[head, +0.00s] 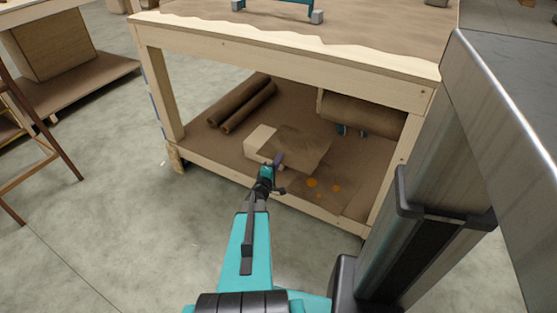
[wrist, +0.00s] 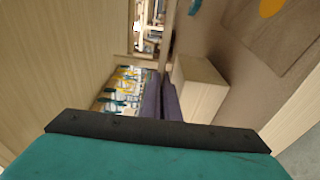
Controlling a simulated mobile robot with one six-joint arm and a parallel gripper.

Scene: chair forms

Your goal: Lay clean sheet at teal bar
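My gripper (head: 272,172) reaches in over the front of the lower shelf of a wooden bench, beside a pale wooden block. Its dark purple fingers (wrist: 160,98) lie close together in the wrist view; whether they grip anything is unclear. A plain brown sheet (head: 305,147) lies behind and right of the gripper. Another brown sheet (head: 335,200) with orange spots lies at the shelf front; its spotted surface also shows in the wrist view (wrist: 262,42). A teal bar (head: 290,1) with grey feet stands on the bench top, cut off by the frame.
The pale block (head: 259,139) also stands right of the fingers in the wrist view (wrist: 199,88). Two brown rolls (head: 240,103) lie at the shelf's left. A larger roll (head: 362,114) with teal supports is at right. Bench legs and the top rail (head: 290,54) bound the opening.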

